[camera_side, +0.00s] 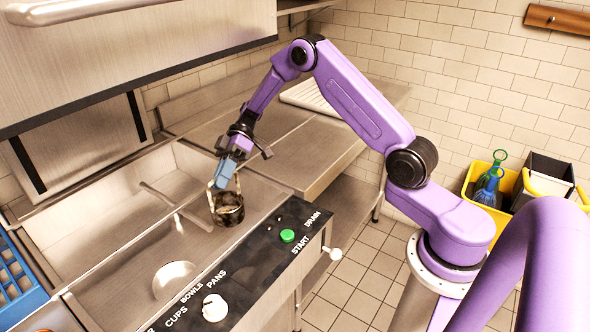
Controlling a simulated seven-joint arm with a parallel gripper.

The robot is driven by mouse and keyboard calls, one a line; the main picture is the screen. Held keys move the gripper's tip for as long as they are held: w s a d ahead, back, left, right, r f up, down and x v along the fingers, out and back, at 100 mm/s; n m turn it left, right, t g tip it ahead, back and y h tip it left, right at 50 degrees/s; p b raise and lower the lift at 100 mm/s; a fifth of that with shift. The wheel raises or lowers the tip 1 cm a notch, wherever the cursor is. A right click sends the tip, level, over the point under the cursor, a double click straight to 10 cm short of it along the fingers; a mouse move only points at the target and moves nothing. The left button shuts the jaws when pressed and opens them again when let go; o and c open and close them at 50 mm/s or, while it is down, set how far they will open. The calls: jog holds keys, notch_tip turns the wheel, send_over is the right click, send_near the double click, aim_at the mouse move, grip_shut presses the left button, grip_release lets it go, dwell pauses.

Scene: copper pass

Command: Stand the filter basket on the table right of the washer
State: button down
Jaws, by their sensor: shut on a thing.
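The filter basket (229,211) is a small dark round basket with a thin upright handle. It is at the right end of the washer's basin, close behind the control panel. My gripper (224,180) points down and is shut on the basket's handle. The basket hangs upright below it. I cannot tell whether its bottom touches the washer. The washer (112,268) is an open steel basin with its raised hood above. The steel table (315,152) is right of the washer, and its top near the washer is bare.
The black control panel (262,252) with a green button and a white knob (215,307) runs along the washer's front. A ribbed pale tray (312,96) lies at the table's back. A blue rack (16,280) is at far left.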

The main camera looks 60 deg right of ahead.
jog(key=s+d+r+m+t, duration=0.4)
jog(key=s+d+r, duration=0.4)
jog(key=d+r, duration=0.45)
jog(key=s+d+r+m+t, duration=0.4)
jog(key=s+d+r, duration=0.15)
jog(key=s, duration=0.55)
jog(key=w+d+f, duration=0.5)
jog(key=w+f, duration=0.8)
jog(key=shift+w+d+h, duration=0.15)
jog(key=shift+d+h, duration=0.05)
jog(key=shift+h, duration=0.2)
jog(key=shift+f, duration=0.1)
